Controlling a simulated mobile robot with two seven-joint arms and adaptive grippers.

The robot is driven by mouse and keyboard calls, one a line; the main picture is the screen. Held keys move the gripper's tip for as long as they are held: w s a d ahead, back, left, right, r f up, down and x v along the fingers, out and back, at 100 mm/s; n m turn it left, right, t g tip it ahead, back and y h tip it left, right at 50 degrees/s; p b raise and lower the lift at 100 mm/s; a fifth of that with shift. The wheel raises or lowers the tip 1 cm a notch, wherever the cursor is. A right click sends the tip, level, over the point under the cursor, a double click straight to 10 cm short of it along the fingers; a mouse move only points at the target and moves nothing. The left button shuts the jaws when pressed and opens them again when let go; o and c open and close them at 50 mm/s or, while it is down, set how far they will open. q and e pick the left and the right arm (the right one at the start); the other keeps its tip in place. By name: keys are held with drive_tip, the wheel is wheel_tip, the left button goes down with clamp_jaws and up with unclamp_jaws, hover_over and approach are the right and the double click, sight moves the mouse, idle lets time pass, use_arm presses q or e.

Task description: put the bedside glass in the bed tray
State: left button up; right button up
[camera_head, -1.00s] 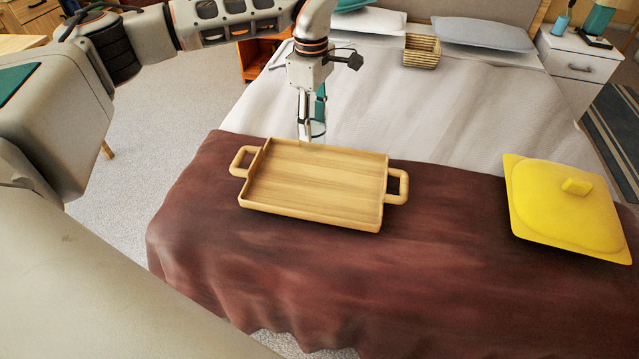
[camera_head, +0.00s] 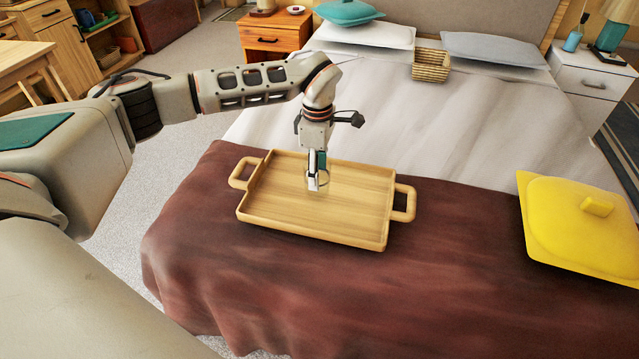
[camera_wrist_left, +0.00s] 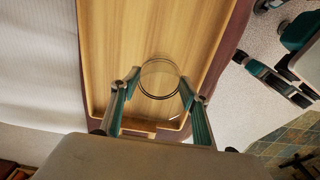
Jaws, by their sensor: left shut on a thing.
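My left gripper (camera_head: 317,186) is shut on the clear bedside glass (camera_head: 325,178), low over the left part of the bed tray. In the left wrist view the glass's round rim (camera_wrist_left: 160,78) shows between the two fingers (camera_wrist_left: 158,100). The bed tray (camera_head: 385,238) is pale wood with a raised rim and two handles, and it lies on the brown blanket. The tray's floor (camera_wrist_left: 150,25) lies behind the glass in the left wrist view. I cannot tell whether the glass touches the floor. Dark and teal parts at that view's right edge seem to be mine.
A yellow lidded dish (camera_head: 580,222) lies on the brown blanket (camera_head: 300,290) to the right of the tray. A wicker basket (camera_head: 431,65) stands near the pillows. An orange bedside cabinet (camera_head: 275,35) is at the back. The tray's right part is empty.

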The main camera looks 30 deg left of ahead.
use_arm(q)
drive_tip(key=shift+f, duration=0.5)
wheel_tip(320, 180, down, 4)
drive_tip(key=shift+r+b, duration=0.2)
drive_tip(key=shift+b, duration=0.3)
drive_tip(key=shift+r, duration=0.15)
use_arm(e)
drive_tip(key=shift+w+a+r, duration=0.2)
drive_tip(key=shift+w+a, duration=0.05)
drive_tip(key=shift+a, duration=0.05)
use_arm(q)
drive_tip(key=o, duration=1.3)
drive_tip(key=shift+c, duration=0.2)
use_arm(e)
drive_tip(key=shift+s+f, duration=0.1)
drive_tip(key=shift+f, duration=0.05)
